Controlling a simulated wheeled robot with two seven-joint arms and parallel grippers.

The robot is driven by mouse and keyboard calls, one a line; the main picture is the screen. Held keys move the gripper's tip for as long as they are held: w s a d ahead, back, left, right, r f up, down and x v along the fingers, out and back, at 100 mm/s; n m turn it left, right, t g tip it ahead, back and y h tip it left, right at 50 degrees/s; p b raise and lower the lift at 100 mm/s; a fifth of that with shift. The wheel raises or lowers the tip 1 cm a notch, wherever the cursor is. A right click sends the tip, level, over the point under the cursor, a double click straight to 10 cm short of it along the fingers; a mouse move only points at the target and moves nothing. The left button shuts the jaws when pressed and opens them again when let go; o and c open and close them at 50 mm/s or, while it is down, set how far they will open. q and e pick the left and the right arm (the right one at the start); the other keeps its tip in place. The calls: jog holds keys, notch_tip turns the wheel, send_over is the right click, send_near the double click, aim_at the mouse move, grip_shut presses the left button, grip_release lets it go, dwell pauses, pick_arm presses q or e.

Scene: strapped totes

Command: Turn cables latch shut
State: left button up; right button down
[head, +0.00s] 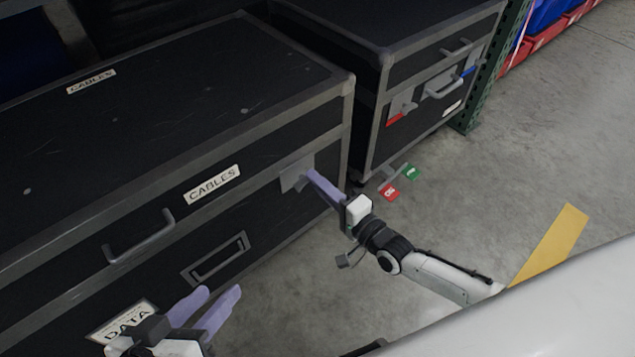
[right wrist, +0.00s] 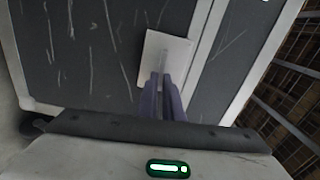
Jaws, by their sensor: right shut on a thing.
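The black case labelled CABLES (head: 212,184) stands at the left with its lid down. Its latch (head: 294,173) is a grey metal plate near the right end of the front face; the plate also shows in the right wrist view (right wrist: 168,50). My right gripper (head: 310,175) is at the latch, its purple fingers shut on the thin latch handle (right wrist: 162,62), which is mostly hidden between them. My left gripper (head: 222,294) is open and empty, low in front of the case near the DATA label (head: 122,322).
A second black case (head: 385,60) with red and blue tags stands behind to the right. A red tag (head: 389,192) and a green tag (head: 410,172) show near its lower corner. A green rack post (head: 492,75) is beyond. The concrete floor at right is clear, with a yellow stripe (head: 552,243).

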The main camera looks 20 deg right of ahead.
pick_arm(q)
jog(key=shift+s+d+r, duration=0.1)
jog(key=shift+d+r, duration=0.05)
jog(key=shift+r, duration=0.1)
pick_arm(e)
jog(key=shift+s+a+f+m, duration=0.2)
jog(key=shift+a+f+m, duration=0.1)
jog(key=shift+m, duration=0.3)
jog(key=c, duration=1.9)
grip_release()
pick_arm(q)
jog(key=shift+f, duration=0.15)
pick_arm(e)
jog(key=shift+d+r, duration=0.1)
jog(key=shift+w, duration=0.1)
